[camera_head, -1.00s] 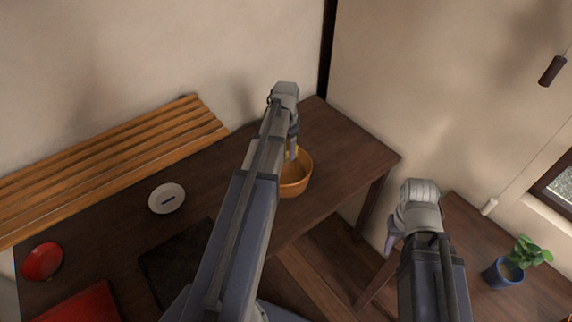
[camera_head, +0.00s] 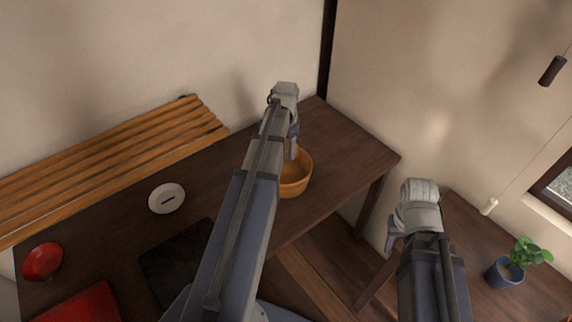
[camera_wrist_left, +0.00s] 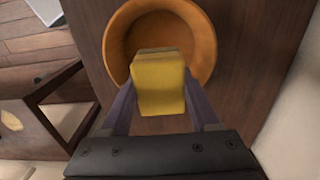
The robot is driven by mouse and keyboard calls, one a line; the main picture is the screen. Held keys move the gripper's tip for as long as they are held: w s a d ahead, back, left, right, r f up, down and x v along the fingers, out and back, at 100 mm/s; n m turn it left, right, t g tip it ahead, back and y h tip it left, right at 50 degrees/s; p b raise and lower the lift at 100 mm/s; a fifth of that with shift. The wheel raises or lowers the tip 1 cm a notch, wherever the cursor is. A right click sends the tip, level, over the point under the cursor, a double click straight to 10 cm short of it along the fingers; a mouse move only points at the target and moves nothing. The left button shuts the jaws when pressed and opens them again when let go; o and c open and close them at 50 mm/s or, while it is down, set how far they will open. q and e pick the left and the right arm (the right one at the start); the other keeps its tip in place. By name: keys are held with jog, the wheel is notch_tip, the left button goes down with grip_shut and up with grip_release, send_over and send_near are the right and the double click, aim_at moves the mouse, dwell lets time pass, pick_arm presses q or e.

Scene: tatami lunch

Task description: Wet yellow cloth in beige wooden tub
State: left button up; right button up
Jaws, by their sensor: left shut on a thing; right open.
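The beige wooden tub (camera_head: 296,181) stands on the dark wooden table, partly behind my left arm in the head view. In the left wrist view the round orange-brown tub (camera_wrist_left: 196,25) lies just beyond the fingers. My left gripper (camera_head: 292,150) is shut on the yellow cloth (camera_wrist_left: 161,83), a folded block between its fingers. The cloth overlaps the tub's near rim in the wrist view; I cannot tell whether it touches the tub. The cloth is hidden in the head view. My right gripper (camera_head: 391,240) is open, out by the gap between the tables.
A white dish (camera_head: 154,205) with a dark mark, a red bowl (camera_head: 42,262), a red item (camera_head: 85,308) and a dark mat (camera_head: 165,268) lie left on the table. A slatted wooden rack (camera_head: 110,150) runs along the wall. A potted plant (camera_head: 503,273) stands at the right.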

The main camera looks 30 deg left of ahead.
aim_at(286, 145)
pick_arm(q)
notch_tip(286, 145, up, 4)
jog(key=p, duration=0.4)
